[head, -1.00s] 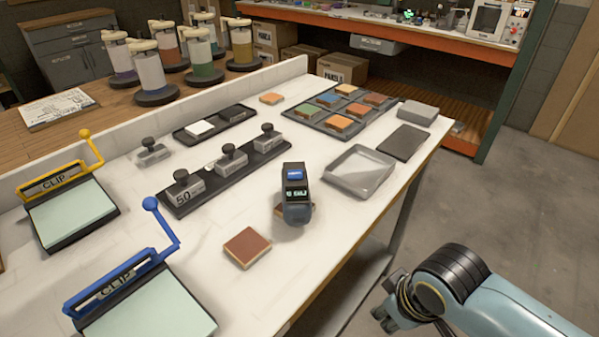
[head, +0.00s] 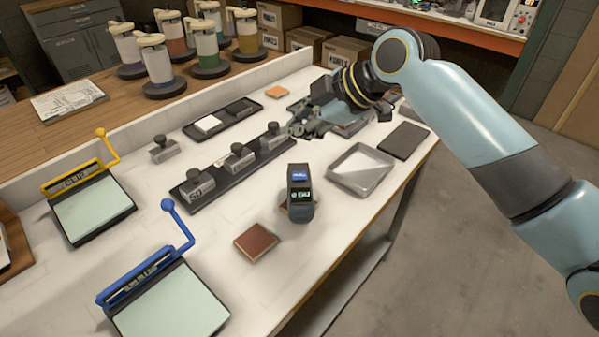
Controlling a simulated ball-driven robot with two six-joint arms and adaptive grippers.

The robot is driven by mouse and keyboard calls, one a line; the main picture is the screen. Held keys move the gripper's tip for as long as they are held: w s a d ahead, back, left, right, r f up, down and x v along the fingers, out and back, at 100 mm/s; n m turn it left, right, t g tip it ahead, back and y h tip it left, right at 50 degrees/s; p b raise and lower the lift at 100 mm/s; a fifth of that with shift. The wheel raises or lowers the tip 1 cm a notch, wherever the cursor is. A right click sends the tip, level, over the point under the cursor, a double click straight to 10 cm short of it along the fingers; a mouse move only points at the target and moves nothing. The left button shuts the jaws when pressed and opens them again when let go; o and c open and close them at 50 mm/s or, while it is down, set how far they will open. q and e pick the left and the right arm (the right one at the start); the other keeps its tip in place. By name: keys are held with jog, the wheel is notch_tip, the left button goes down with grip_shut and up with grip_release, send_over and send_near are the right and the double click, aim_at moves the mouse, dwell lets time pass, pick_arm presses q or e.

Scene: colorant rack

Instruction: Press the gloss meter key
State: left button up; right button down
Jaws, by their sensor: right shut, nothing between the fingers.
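The gloss meter (head: 301,203) is a dark, upright device on the white bench. It has a blue key (head: 299,175) on top and a small lit display below the key. It rests on a tile that shows only as a thin edge beneath it. My right gripper (head: 297,130) is shut and empty, beyond the meter and apart from it, near the right end of the black weight rack. It and its wrist hide most of the colored tile tray. My left gripper is out of view.
A brown tile (head: 256,242) lies in front of the meter. A grey tray (head: 360,170) and a dark pad (head: 403,140) lie to its right. The black weight rack (head: 222,182) is to its left. Two clip boards with blue and yellow handles are further left.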

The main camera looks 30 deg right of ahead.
jog(key=shift+w+r, duration=0.15)
jog(key=shift+w, duration=0.1)
jog(key=b, duration=0.7)
send_over(298, 177)
notch_tip(298, 177, down, 8)
jog(key=shift+f, duration=0.1)
jog(key=shift+f+b, duration=0.3)
jog(key=shift+f, duration=0.05)
dwell(0.9)
jog(key=shift+f, duration=0.4)
